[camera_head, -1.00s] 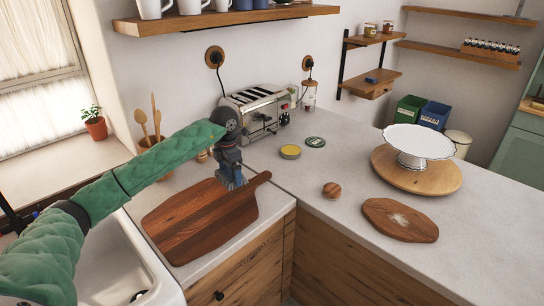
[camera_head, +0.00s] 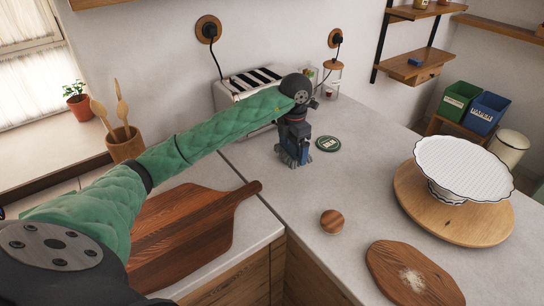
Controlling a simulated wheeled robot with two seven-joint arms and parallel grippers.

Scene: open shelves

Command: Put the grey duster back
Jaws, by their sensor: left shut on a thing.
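My left arm reaches across from the lower left. My left gripper (camera_head: 293,152) points down over the counter, to the right of the dark cutting board's handle and in front of the toaster. It is shut on the grey duster (camera_head: 285,158), a small grey, ridged shape that shows low at the fingers. The fingers hide most of it, and I cannot tell whether it touches the counter. My right gripper is not in view.
The toaster (camera_head: 228,92) is behind. Counter between them is clear.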

